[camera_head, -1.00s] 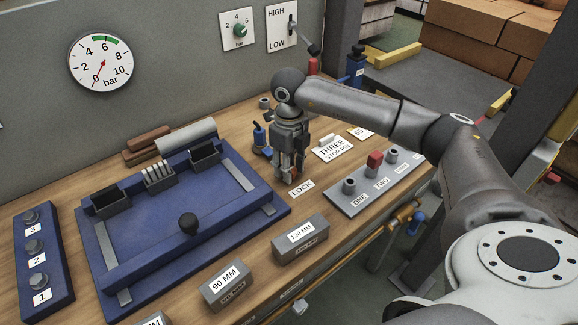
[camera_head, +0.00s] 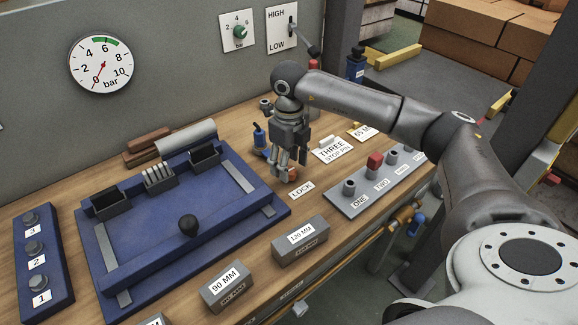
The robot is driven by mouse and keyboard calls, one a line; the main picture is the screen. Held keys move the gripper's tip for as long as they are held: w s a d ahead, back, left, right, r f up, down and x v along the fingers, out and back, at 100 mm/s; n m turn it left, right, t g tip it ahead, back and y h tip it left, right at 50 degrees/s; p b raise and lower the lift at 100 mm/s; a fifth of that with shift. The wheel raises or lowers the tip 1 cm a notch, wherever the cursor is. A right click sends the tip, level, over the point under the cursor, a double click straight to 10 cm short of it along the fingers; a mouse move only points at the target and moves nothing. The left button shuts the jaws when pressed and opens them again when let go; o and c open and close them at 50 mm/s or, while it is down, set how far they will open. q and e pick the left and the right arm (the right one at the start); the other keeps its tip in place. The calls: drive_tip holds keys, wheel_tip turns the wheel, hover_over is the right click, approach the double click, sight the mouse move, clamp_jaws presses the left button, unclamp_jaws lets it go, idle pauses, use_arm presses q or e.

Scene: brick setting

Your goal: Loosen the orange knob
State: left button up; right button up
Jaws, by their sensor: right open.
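The orange knob (camera_head: 292,174) shows as a small patch of orange beside the fingertips of my right gripper, behind the LOCK label (camera_head: 302,190). Most of it is hidden by the gripper. My right gripper (camera_head: 282,175) points down at the bench with its fingers open, close to the knob. Whether a finger touches the knob cannot be told. My left gripper is not in view.
A grey block with pegs (camera_head: 355,201) stands to the right. Blocks marked 120 MM (camera_head: 300,240) and 90 MM (camera_head: 228,288) sit at the front edge.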

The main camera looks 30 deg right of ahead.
wheel_tip(320, 180, up, 10)
drive_tip(key=shift+r, duration=0.15)
idle(0.6)
